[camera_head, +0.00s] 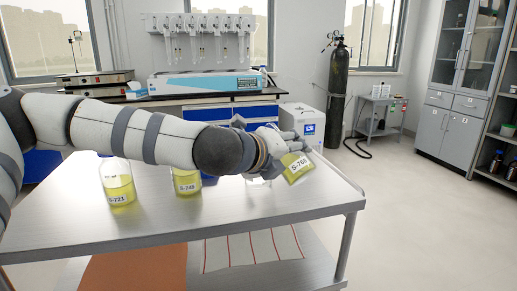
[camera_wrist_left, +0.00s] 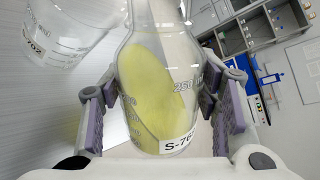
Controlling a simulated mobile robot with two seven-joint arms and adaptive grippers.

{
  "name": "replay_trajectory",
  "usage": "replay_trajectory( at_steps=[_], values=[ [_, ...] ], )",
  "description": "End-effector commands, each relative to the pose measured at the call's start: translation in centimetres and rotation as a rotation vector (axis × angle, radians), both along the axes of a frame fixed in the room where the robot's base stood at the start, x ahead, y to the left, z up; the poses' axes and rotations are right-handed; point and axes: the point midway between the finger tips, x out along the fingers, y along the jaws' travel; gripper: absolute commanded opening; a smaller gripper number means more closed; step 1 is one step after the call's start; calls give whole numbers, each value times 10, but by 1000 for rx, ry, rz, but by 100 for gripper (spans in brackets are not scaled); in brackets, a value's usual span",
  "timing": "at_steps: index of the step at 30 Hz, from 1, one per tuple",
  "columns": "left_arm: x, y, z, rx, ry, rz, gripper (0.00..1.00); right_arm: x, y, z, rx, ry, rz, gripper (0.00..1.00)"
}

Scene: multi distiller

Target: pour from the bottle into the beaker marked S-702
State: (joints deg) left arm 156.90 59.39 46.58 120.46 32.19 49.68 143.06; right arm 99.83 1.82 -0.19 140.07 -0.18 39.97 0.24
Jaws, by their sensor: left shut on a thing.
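My left gripper (camera_head: 284,147) is shut around a clear conical bottle (camera_head: 296,167) of yellow liquid, with a label that reads like S-760. The bottle is tilted above the table's right part; in the left wrist view the bottle (camera_wrist_left: 160,95) lies between both finger pads and its liquid slants. The beaker marked S-702 (camera_wrist_left: 62,35) stands at the upper left of that view, beside the bottle's neck and apart from it; it looks empty. In the head view the beaker (camera_head: 258,182) is mostly hidden behind my left arm. My right gripper is out of view.
The metal table (camera_head: 240,215) also holds a flask marked S-721 (camera_head: 119,188) and another flask (camera_head: 187,182), both with yellow liquid and partly covered by my left arm. The table's right end is clear. A gas cylinder (camera_head: 339,90) and cabinets stand farther back.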

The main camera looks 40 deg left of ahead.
Motion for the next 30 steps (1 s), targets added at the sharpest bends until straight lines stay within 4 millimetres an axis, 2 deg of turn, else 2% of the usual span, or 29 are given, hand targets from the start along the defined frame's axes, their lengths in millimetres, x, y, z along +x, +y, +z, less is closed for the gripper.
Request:
replay_trajectory(
  at_steps=[30],
  values=[
    [0,-2,-1,-82,18,-1,13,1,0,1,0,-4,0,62]
  ],
)
